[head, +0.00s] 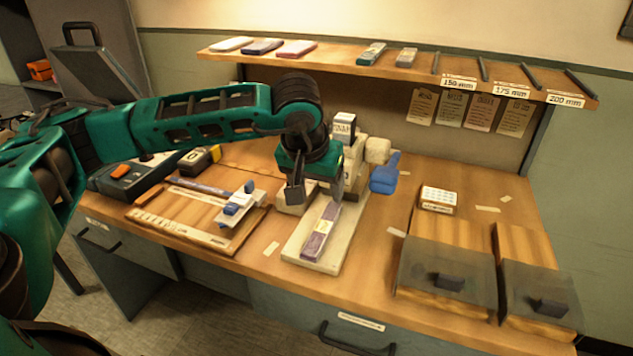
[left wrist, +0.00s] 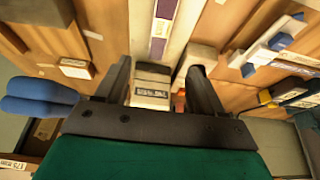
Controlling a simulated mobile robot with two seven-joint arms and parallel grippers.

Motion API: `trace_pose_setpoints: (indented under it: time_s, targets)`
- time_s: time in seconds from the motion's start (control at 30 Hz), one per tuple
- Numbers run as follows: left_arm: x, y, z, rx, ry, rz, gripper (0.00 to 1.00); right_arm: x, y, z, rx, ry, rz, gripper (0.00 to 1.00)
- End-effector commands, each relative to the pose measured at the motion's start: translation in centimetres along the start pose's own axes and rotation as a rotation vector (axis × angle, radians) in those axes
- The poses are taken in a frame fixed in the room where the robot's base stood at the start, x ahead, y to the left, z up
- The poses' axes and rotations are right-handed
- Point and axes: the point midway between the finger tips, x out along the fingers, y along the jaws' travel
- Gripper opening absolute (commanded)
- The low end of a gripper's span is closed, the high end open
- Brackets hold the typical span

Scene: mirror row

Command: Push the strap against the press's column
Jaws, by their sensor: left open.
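The strap (head: 320,235) is a flat purple bar with a pale label. It lies lengthwise on the cream base (head: 301,241) of the press, its far end pointing toward the column. The press's head (head: 344,124) has a label, and a blue lever (head: 384,174) sticks out at its right. My left gripper (head: 316,192) is open above the strap's far end, in front of the column, and hides where strap and column meet. The left wrist view shows the strap (left wrist: 161,28) beyond the open fingers (left wrist: 158,73) and the labelled press head (left wrist: 150,92) between them. I cannot tell whether strap and column touch.
A wooden board with a blue-and-white clamp (head: 237,205) lies left of the press. A shelf (head: 340,58) with bars and rods runs above. The bench between press and boxes is mostly clear.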

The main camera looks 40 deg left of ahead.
Motion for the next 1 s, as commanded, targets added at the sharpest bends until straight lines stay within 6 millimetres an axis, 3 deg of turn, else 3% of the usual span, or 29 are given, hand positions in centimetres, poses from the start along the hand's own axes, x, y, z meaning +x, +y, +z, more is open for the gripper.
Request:
trace_pose_setpoints:
  time_s: [0.4, 0.6, 1.0]
  targets:
    - [7.8, 0.0, 0.2, 0.000, -0.004, 0.000, 0.68, 0.3, -0.2, 0.3, 0.002, -0.001, -0.005, 0.43]
    - [10.7, 0.1, 0.1, 0.000, -0.002, 0.001, 0.68, 0.4, -0.4, 0.1, 0.003, 0.003, -0.009, 0.43]
    - [12.2, 0.0, 0.1, 0.001, 0.000, 0.001, 0.68, 0.4, -0.4, 0.2, 0.003, -0.002, -0.010, 0.43]
